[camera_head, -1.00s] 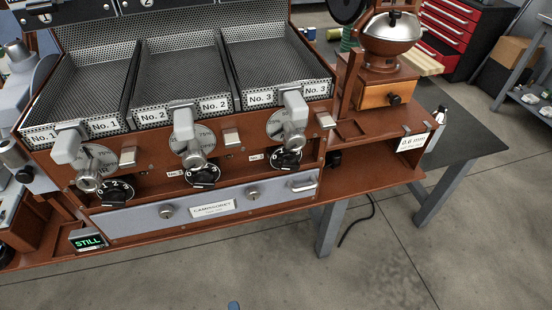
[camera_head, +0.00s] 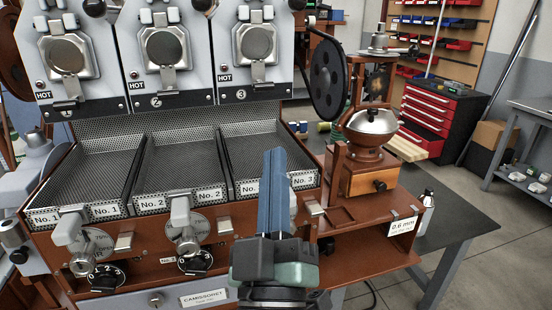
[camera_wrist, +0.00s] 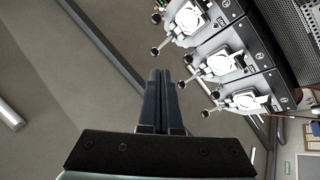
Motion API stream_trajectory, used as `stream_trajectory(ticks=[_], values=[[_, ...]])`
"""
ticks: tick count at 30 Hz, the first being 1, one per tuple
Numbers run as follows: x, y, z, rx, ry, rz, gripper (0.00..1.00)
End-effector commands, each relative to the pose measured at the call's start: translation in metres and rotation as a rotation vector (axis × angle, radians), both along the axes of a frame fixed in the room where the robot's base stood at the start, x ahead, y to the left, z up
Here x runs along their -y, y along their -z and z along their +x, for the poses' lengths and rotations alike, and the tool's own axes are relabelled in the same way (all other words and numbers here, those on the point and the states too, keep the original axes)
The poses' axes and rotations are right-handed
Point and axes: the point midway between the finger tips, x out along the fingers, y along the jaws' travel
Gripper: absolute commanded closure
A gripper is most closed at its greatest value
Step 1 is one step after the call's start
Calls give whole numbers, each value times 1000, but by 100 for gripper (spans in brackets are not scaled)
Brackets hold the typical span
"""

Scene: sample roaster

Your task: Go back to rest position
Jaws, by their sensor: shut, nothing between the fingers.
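My gripper (camera_wrist: 161,78) shows in the wrist view, its two long dark fingers lying side by side with nothing held between them. In the head view, a blue and dark green part of my arm stands at lower centre, in front of the No. 3 position of the roaster (camera_head: 130,243). It hides the knob and dial there.
Three mesh trays, No. 1 (camera_head: 88,172), No. 2 (camera_head: 180,165) and No. 3 (camera_head: 250,142), look empty. A red tool cabinet (camera_head: 440,118) stands behind. Open floor lies at right.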

Motion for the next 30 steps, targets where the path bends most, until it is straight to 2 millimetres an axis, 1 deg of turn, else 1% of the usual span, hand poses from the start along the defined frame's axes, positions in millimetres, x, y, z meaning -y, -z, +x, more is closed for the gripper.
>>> stream_trajectory(ticks=[1,2,3,6,9,12,14,15,16,20,27,30], values=[[3,-40,-7,56,-39,71,100],[4,-58,-10,75,-66,113,100],[5,-80,-16,100,-100,163,100],[6,-126,-34,155,-188,270,100],[5,-163,-54,200,-273,353,100],[3,-195,-76,242,-358,422,100],[2,-212,-91,263,-408,457,100],[2,-225,-84,248,-399,456,100],[2,-232,-84,246,-397,454,100],[2,-259,-83,244,-395,453,100],[1,-319,-82,243,-394,452,100],[1,-335,-82,243,-393,451,100]])
